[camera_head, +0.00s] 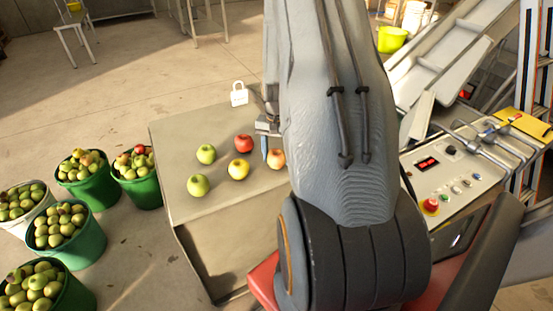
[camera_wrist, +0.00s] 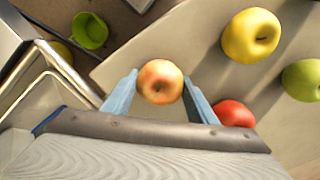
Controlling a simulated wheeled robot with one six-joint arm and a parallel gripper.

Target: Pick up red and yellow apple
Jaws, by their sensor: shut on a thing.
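The red and yellow apple (camera_wrist: 160,82) sits between the two blue fingers of my gripper (camera_wrist: 160,77) in the wrist view, one finger at each side. The gripper is shut on it. In the head view the apple (camera_head: 277,158) shows just left of my arm, with one blue fingertip (camera_head: 265,148) beside it. Its far side is hidden by my arm. I cannot tell whether it touches the table top or is slightly above it.
On the table (camera_head: 225,205) lie a red apple (camera_head: 244,144), a yellow apple (camera_head: 239,169) and two green apples (camera_head: 206,154), (camera_head: 198,185). A white padlock-shaped object (camera_head: 239,94) stands behind. Buckets of apples (camera_head: 88,190) stand left; a control panel (camera_head: 455,175) is right.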

